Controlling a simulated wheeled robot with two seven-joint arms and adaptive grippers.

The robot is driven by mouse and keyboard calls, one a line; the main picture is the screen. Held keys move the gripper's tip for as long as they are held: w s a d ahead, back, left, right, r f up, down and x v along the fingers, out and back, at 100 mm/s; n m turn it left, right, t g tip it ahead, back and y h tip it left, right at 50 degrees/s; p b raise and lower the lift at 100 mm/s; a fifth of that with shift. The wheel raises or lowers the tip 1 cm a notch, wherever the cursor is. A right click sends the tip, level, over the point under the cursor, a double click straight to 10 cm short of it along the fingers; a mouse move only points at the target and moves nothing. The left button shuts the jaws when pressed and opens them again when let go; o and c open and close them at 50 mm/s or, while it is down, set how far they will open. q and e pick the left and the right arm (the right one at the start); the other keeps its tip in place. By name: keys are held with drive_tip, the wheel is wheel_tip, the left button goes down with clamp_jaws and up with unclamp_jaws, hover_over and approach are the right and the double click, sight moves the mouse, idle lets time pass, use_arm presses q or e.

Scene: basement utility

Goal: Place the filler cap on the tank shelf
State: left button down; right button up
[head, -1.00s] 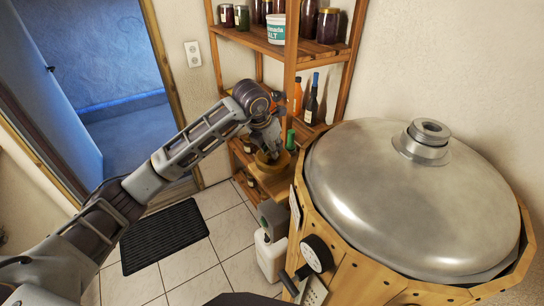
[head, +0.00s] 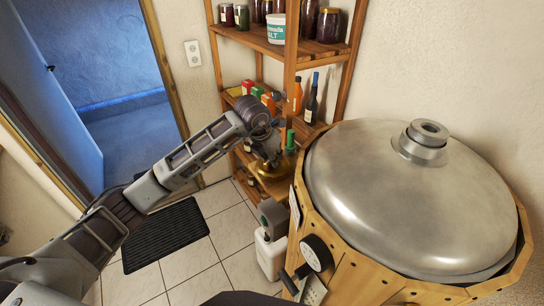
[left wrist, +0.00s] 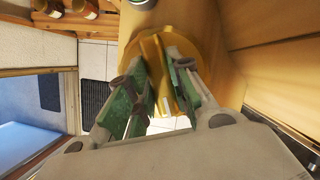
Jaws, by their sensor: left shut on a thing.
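The filler cap is a round yellow disc (left wrist: 184,38) with an upright grip ridge, seen close up in the left wrist view. My left gripper (left wrist: 158,100) is shut on that ridge, with green finger pads on either side. In the head view the cap (head: 272,170) is partly hidden under my left gripper (head: 268,158). The small wooden tank shelf (head: 274,188) juts out at the left side of the tank, just below the cap. I cannot tell whether the cap touches the shelf. My right gripper is not in view.
The wood-clad tank with a domed steel lid (head: 400,200) and open filler neck (head: 425,135) fills the right. A green-topped bottle (head: 290,142) stands close to my gripper. A wooden rack (head: 255,40) with jars and bottles is behind. A white canister (head: 270,252) stands below.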

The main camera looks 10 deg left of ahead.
use_arm(q)
drive_tip(key=shift+f, duration=0.1)
drive_tip(key=c, duration=1.3)
unclamp_jaws()
drive_tip(key=b+v, duration=0.1)
drive_tip(key=v, duration=1.1)
drive_tip(key=shift+s+b, duration=0.1)
drive_tip(key=shift+b, duration=0.2)
